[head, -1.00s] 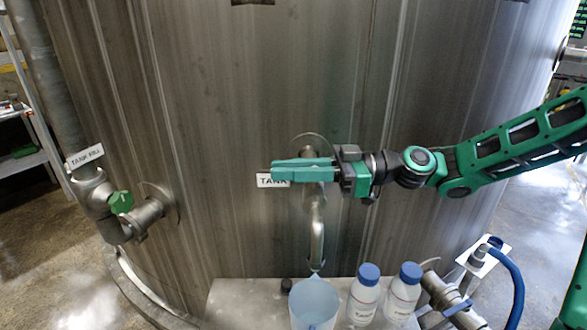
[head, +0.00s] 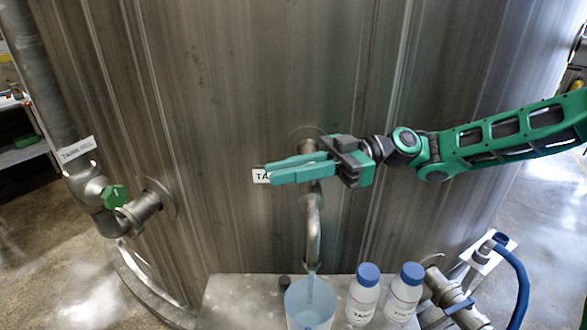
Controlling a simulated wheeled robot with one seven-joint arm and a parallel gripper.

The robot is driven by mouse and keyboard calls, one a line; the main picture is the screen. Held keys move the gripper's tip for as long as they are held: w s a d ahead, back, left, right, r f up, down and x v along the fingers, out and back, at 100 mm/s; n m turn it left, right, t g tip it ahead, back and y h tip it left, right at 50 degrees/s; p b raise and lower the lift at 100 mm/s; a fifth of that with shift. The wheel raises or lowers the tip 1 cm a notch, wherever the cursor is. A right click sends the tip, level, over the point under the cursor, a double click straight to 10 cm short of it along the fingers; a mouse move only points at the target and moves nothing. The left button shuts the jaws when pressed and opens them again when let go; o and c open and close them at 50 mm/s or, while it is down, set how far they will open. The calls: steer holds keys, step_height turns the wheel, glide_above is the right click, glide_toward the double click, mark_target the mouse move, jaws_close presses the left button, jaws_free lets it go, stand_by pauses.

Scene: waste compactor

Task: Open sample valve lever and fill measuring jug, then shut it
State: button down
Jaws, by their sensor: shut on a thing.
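The sample valve has a metal spout (head: 313,225) that curves down from the tank wall. My gripper (head: 272,172) lies across the top of the valve, its green fingers pointing left and tilted. It is shut on the valve lever, which the fingers hide. The measuring jug (head: 310,308) is a pale blue, see-through vessel standing upright under the spout. A thin pale stream (head: 309,289) runs from the spout mouth into the jug. The liquid level in the jug is hard to tell. A white TANK label (head: 261,176) is partly hidden behind the fingers.
Two white bottles with blue caps, one (head: 363,296) nearer the jug and one (head: 405,294) beyond it, stand right of the jug on a grey ledge (head: 235,300). A green-handled valve (head: 114,197) is at left. A blue hose (head: 513,275) is at right.

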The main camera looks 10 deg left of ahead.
steer(key=shift+w+r, duration=0.15)
steer(key=shift+w, duration=0.05)
steer(key=c, duration=1.7)
jaws_free()
steer(key=shift+d, duration=0.1)
steer(key=v, duration=1)
steer(key=shift+w+d, duration=0.25)
steer(key=shift+f, duration=0.25)
